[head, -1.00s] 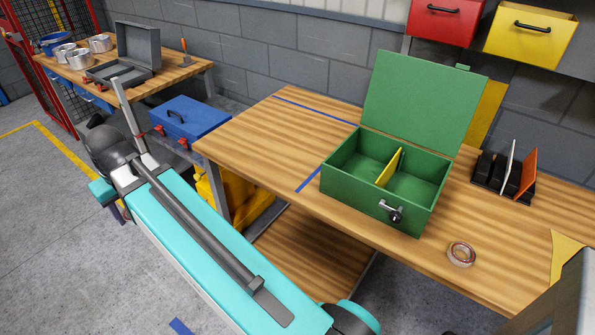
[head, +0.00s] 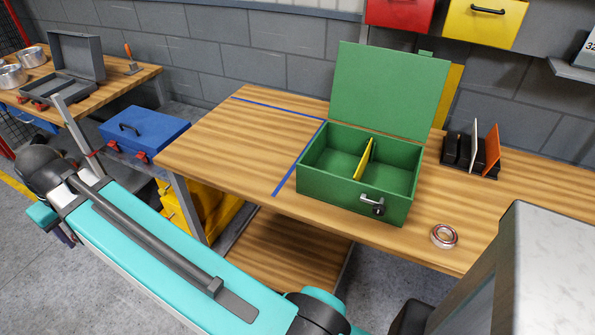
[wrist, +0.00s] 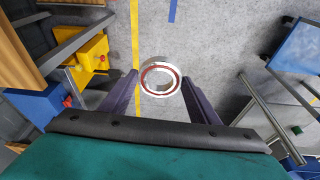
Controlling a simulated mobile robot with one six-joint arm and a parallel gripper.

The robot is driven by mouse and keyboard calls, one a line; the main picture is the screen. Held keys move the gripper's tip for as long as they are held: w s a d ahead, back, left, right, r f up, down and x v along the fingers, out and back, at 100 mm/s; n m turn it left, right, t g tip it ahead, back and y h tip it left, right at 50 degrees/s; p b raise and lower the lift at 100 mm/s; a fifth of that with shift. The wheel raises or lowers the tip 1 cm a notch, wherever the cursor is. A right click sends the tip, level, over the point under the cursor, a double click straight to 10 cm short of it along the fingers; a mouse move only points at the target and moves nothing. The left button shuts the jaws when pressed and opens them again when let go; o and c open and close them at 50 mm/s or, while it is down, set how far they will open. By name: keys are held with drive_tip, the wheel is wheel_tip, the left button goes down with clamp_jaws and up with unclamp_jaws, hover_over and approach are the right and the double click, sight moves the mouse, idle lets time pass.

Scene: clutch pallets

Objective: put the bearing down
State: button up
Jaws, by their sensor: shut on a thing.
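My gripper (wrist: 160,81) shows in the wrist view with its two dark purple fingers on either side of a bearing (wrist: 145,83). The bearing is a silver ring with a red inner band, held between the fingertips above the grey floor. In the head view my arm reaches to the left, and the held bearing cannot be made out there. A second, similar ring (head: 444,236) lies flat on the wooden bench (head: 225,150), near its front edge, right of the green box.
An open green box (head: 345,200) with a yellow divider stands on the bench. Left of it, blue tape (head: 300,163) marks off a clear bench area. A dark rack (head: 461,158) stands at the right. A blue toolbox (head: 150,128) and another bench with metal cups are at the left.

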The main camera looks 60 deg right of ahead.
drive_tip(key=shift+d, duration=0.15)
drive_tip(key=s+d+r+m+g+h+p, duration=0.1)
drive_tip(key=s+d+m, duration=0.35)
drive_tip(key=d, duration=0.75)
drive_tip(key=s+d+r+m+g+h, duration=0.1)
drive_tip(key=s+d+m, duration=0.35)
drive_tip(key=d, duration=0.75)
drive_tip(key=s+d+r+m+h+p, duration=0.15)
drive_tip(key=d+m, duration=0.45)
drive_tip(key=d, duration=0.6)
drive_tip(key=s+d+m+g, duration=0.1)
drive_tip(key=s+d+m, duration=0.4)
drive_tip(key=s, duration=0.5)
drive_tip(key=s+d+m+g+y, duration=0.1)
drive_tip(key=s+d+m, duration=0.4)
drive_tip(key=s+d, duration=0.4)
drive_tip(key=s+d+m+g+y, duration=0.1)
drive_tip(key=s+d+m+g, duration=0.1)
drive_tip(key=s+d+m, duration=0.4)
drive_tip(key=s+d, duration=0.2)
drive_tip(key=s, duration=0.3)
drive_tip(key=shift+s, duration=0.3)
drive_tip(key=shift+f, duration=0.2)
